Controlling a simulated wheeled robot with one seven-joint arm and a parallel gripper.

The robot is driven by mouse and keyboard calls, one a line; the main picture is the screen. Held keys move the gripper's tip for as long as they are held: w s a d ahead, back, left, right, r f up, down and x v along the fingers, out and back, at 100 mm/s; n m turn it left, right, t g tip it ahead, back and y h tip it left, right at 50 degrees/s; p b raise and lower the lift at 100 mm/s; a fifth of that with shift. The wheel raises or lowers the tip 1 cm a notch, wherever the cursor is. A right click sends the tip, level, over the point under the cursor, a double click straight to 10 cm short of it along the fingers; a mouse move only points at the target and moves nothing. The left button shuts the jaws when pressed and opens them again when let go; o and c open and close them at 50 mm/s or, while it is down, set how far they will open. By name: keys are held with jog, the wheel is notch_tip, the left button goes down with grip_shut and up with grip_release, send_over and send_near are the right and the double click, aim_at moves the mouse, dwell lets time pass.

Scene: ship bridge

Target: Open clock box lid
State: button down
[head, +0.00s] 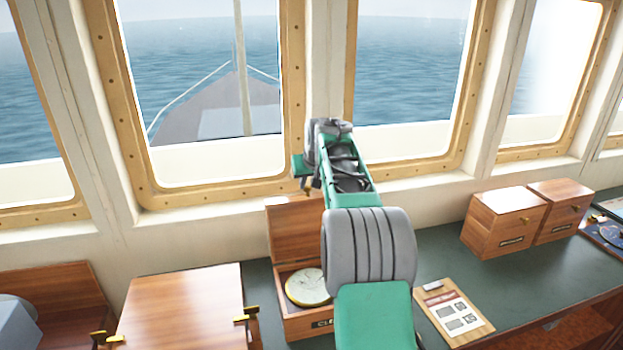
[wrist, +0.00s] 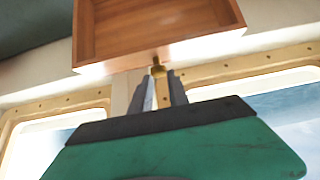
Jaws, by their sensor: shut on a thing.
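The clock box (head: 310,325) is a small wooden box on the green desk, with a round pale clock face (head: 306,287) inside. Its lid (head: 293,232) stands up at the back of the box, open. In the wrist view the hollow inside of the lid (wrist: 160,30) shows at the top, with a small brass knob (wrist: 158,70) on its edge. My gripper (wrist: 163,80) is shut on this knob. In the head view my gripper (head: 303,183) is at the lid's upper edge, largely hidden by my arm, which also covers the right side of the box.
Windows and a white wall with a sill stand close behind the lid. Two wooden boxes (head: 505,222) (head: 561,208) are at the right. A clipboard (head: 453,312) lies right of the clock box. A wooden chest (head: 180,310) stands close at left.

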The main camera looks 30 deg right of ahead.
jog(key=shift+w+r, duration=0.1)
jog(key=shift+w, duration=0.05)
jog(key=c, duration=1.6)
grip_release()
jog(key=shift+w, duration=0.1)
jog(key=shift+c, duration=0.2)
jog(key=o, duration=0.3)
jog(key=shift+w+d+f, duration=0.2)
jog(key=shift+w+f, duration=0.15)
jog(key=shift+f, duration=0.05)
jog(key=shift+o, duration=0.5)
jog(key=shift+s+a+r, duration=0.1)
jog(key=shift+s, duration=0.05)
jog(key=b+v, duration=0.2)
jog(key=v, duration=0.6)
